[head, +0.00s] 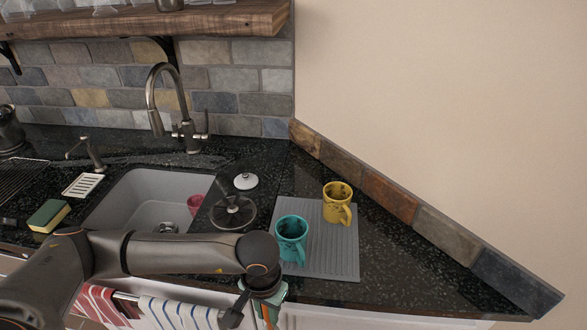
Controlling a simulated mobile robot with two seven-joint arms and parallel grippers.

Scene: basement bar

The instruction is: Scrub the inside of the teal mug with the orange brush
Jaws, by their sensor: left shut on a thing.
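The teal mug (291,238) stands upright on a grey ridged drying mat (345,262), its opening up and its handle toward the front right. Dark marks show on it. My left gripper (262,308) is low at the counter's front edge, just in front and left of the teal mug and apart from it. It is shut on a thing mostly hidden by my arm. A thin orange strip there fits the orange brush (267,316), but its bristles cannot be made out. My right gripper is not in view.
A yellow mug (337,203) stands behind the teal mug, on the mat. A glass lid (233,212) lies left of the mat. A reddish cup (195,204) is in the sink (130,190). A sponge (48,215) lies at left. Counter right of the mat is clear.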

